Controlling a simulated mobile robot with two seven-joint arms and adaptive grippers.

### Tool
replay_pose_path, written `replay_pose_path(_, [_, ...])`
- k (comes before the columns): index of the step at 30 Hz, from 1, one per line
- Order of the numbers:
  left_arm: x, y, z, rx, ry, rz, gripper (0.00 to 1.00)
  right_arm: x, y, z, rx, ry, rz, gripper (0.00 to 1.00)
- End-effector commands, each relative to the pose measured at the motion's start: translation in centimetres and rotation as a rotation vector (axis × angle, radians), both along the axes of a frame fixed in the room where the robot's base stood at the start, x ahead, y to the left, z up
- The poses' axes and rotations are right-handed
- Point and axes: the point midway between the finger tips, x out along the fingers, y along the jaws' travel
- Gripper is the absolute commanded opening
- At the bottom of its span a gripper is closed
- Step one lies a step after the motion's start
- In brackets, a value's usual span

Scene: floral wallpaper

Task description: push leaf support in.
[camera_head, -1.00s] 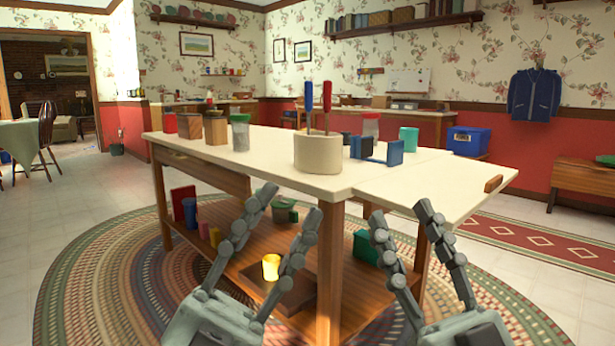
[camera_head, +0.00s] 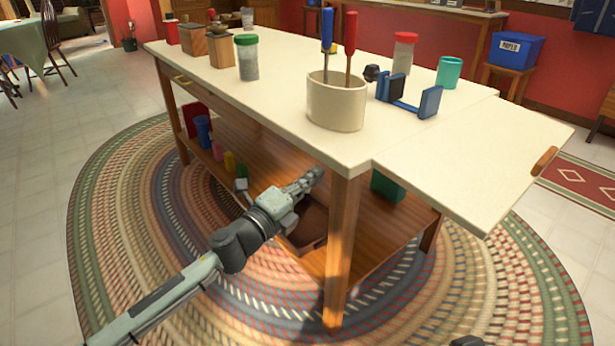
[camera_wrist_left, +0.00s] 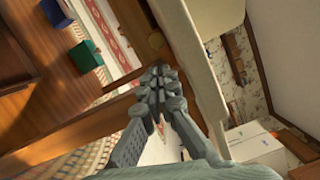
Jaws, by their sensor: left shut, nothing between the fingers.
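The table's cream leaf (camera_head: 480,150) is up, level beside the main top (camera_head: 270,95). A rounded wooden piece (camera_head: 544,160) shows at the leaf's outer edge; I cannot tell whether it is the end of the leaf support. The rest of the support is hidden under the leaf. My left gripper (camera_head: 314,177) is shut and empty, low by the near table leg, below the top. In the left wrist view its fingers (camera_wrist_left: 160,85) are together, with a brown wooden part (camera_wrist_left: 156,43) beyond them. My right gripper is not clearly seen.
The near table leg (camera_head: 342,250) stands by my left gripper. The lower shelf (camera_head: 265,155) holds several small items. The braided rug (camera_head: 110,190) is bare at left.

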Motion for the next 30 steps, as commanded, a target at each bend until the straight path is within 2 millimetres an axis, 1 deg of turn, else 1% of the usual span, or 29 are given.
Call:
replay_pose_path(1, [0.8, -0.8, 0.2, -0.002, -0.002, -0.002, 0.0, 0.1, 0.1, 0.0, 0.001, -0.003, 0.001, 0.4])
replay_pose_path(6, [3.0, -2.5, 0.3, -0.002, -0.001, -0.001, 0.0, 0.7, 0.6, 0.2, 0.011, -0.035, 0.012, 0.4])
replay_pose_path(12, [4.3, -3.5, 0.4, -0.002, 0.0, -0.003, 0.0, 1.4, 1.2, 0.6, 0.024, -0.071, 0.027, 0.4])
replay_pose_path(26, [4.6, -3.5, 0.4, -0.002, 0.001, -0.002, 0.0, 1.6, 1.4, 0.7, 0.026, -0.08, 0.03, 0.4])
replay_pose_path(29, [5.1, -3.1, 0.3, -0.002, 0.001, 0.0, 0.0, 2.0, 1.6, 0.9, 0.032, -0.102, 0.035, 0.4])
replay_pose_path(30, [5.5, -2.8, 0.3, -0.001, 0.0, 0.001, 0.0, 2.5, 2.1, 1.3, 0.043, -0.13, 0.042, 0.4])
